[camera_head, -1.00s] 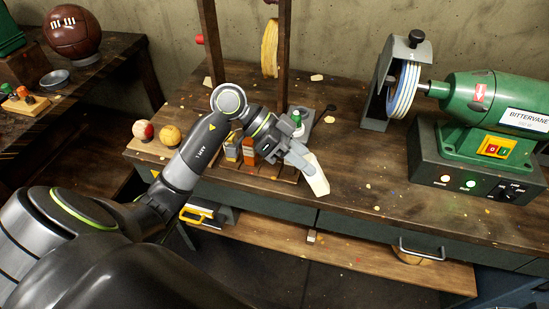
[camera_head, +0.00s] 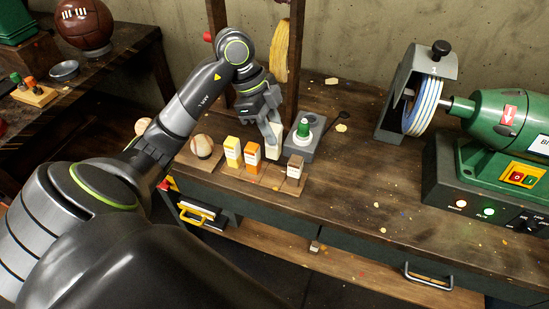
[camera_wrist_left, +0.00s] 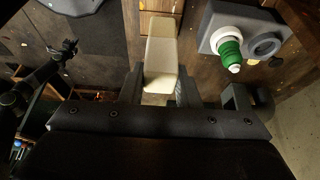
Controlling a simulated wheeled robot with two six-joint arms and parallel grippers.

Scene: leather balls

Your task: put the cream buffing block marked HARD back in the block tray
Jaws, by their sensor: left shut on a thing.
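My left gripper (camera_head: 268,122) is shut on a cream block (camera_head: 274,148), pointing down over the back of the block tray (camera_head: 290,191). The block hangs nearly upright behind the space between the orange block (camera_head: 253,151) and the brown block (camera_head: 295,167). A yellow block (camera_head: 232,150) stands at the tray's left. In the left wrist view the cream block (camera_wrist_left: 161,58) sits between both fingers of the gripper (camera_wrist_left: 160,92). I cannot read its marking, or tell whether it touches the tray.
A grey holder (camera_head: 306,143) with a green-and-white bottle (camera_head: 303,127) stands close right of the block. A stitched ball (camera_head: 202,146) is left of the tray. Wooden posts and yellow coil (camera_head: 280,50) stand behind. The green buffing machine (camera_head: 492,120) is at right; the bench between is mostly clear.

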